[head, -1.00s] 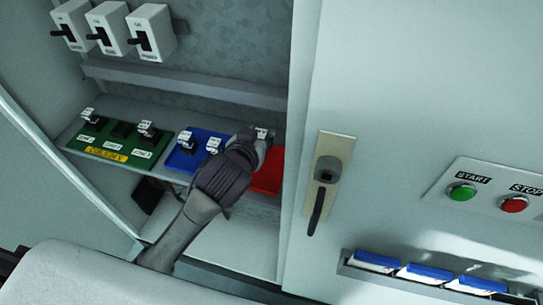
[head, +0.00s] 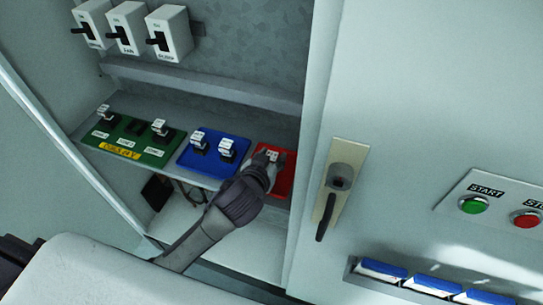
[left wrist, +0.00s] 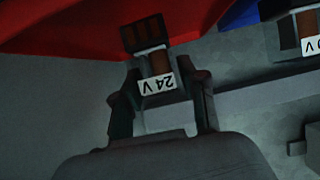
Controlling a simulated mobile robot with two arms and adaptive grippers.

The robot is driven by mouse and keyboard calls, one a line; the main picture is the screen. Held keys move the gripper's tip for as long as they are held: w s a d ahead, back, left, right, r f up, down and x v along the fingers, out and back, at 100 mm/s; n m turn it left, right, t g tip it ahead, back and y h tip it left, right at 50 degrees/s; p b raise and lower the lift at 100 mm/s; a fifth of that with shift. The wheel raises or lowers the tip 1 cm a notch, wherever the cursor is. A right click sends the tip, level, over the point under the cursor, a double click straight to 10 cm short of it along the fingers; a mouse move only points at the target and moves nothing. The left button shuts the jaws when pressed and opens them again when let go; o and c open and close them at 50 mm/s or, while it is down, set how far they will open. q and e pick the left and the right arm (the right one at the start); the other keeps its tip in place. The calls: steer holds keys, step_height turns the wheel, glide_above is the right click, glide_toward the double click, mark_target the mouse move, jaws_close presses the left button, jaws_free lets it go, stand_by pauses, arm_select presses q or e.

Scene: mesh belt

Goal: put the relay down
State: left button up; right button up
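The relay (head: 272,155) is a small block with a white top label. In the left wrist view the relay (left wrist: 157,83) reads "24 V" and has a brown-red coil. My left gripper (head: 273,163) is at the red mat (head: 288,180), at the right end of the shelf. In the left wrist view my left gripper (left wrist: 166,85) has a finger against each side of the relay. The relay is over the red mat; whether its base touches it I cannot tell. My right gripper is not in view.
A blue mat (head: 183,160) with two relays lies left of the red one. A green mat (head: 115,121) with relays is further left. The cabinet's right wall and door handle (head: 327,210) are close on the right. Switches (head: 168,33) hang above.

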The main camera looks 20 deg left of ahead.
arm_select(q)
steer(key=shift+o, duration=1.2)
steer(key=shift+r, duration=0.15)
steer(key=shift+s+r, duration=0.1)
steer(key=shift+s, duration=0.2)
steer(key=b+v, duration=0.1)
steer(key=v, duration=1)
steer(key=shift+s+b, duration=0.2)
steer(key=shift+b, duration=0.15)
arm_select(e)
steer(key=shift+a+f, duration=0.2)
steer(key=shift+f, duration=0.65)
arm_select(q)
steer(key=shift+a+r, duration=0.1)
